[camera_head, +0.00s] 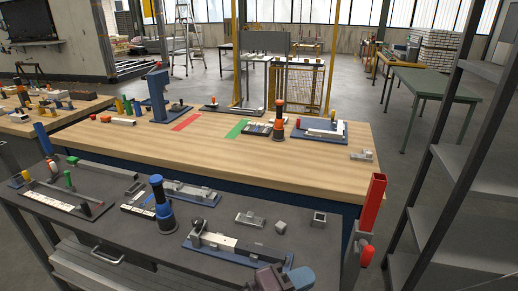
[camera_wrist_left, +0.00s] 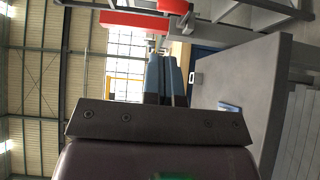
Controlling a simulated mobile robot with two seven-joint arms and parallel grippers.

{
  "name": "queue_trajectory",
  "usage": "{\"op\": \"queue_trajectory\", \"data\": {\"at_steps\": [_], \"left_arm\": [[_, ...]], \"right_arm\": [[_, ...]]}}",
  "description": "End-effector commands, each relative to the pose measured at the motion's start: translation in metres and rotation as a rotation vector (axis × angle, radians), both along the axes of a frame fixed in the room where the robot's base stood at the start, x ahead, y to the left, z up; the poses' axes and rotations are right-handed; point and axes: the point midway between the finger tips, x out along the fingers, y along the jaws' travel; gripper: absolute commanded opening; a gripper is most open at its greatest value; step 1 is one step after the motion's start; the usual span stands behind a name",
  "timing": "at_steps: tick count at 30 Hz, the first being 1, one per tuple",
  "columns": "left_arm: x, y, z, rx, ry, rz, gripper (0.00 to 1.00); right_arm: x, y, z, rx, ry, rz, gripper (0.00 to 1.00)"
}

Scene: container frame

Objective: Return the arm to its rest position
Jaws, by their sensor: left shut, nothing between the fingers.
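My left gripper (camera_head: 300,277) shows at the bottom edge of the head view, over the front edge of the dark grey bench. Its purple body and blue-grey fingers are visible, and most of the arm is out of the picture. In the left wrist view the blue fingers of the left gripper (camera_wrist_left: 165,68) lie together, shut with nothing between them. The dark bench top (camera_wrist_left: 240,85) shows to the right of the fingers there. My right gripper is not in view.
The grey bench (camera_head: 130,222) carries a blue-topped post (camera_head: 161,203) and metal fixtures (camera_head: 237,248). A red upright (camera_head: 374,202) stands at its right corner. A wooden-topped table (camera_head: 320,163) lies behind. A grey shelf rack (camera_head: 465,190) stands right. Open floor lies between table and rack.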

Motion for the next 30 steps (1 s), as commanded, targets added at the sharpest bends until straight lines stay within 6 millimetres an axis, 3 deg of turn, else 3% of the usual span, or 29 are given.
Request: {"op": "queue_trajectory", "data": {"at_steps": [4,8,12,17,23,27,30], "left_arm": [[0.009,0.005,-0.002,0.106,-0.205,0.053,0.00],[0.036,0.029,0.001,0.268,-0.461,0.172,0.00],[0.060,0.078,-0.015,0.492,-0.669,0.328,0.00],[0.068,0.156,-0.053,0.817,-0.811,0.480,0.00],[0.039,0.262,-0.111,1.223,-0.839,0.560,0.00],[-0.003,0.325,-0.151,1.427,-0.763,0.557,0.00],[-0.037,0.357,-0.174,1.509,-0.684,0.543,0.00]], "right_arm": [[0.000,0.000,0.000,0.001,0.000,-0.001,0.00],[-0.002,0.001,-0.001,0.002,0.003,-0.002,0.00],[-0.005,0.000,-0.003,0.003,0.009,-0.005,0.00],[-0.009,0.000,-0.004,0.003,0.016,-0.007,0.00],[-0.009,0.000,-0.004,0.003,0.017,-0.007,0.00],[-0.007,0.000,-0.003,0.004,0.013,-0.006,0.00],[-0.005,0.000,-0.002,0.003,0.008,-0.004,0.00]]}}
